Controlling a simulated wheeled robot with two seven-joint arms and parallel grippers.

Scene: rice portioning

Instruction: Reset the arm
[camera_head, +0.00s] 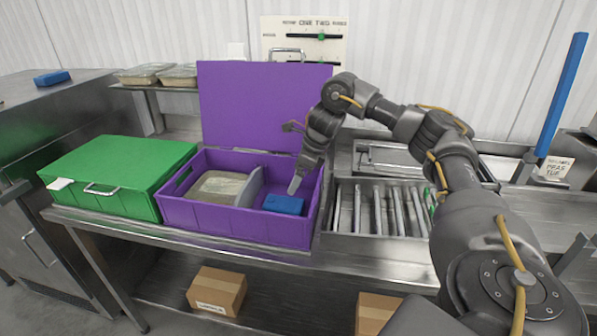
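My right arm reaches in from the right, and its gripper (296,184) points down into the right compartment of the open purple box (230,222). The fingertips are just above a blue block (284,204) lying there. A pale finger shows, but I cannot tell whether the gripper is open or shut. No gap between fingertips and block can be judged clearly. My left arm and gripper are not in view.
A divider splits the purple box; a rice-coloured tray (218,187) lies in its left compartment, and its lid (262,105) stands upright behind. A closed green box (120,173) stands left. A metal roller rack (378,210) lies right. Cardboard boxes (217,290) sit below.

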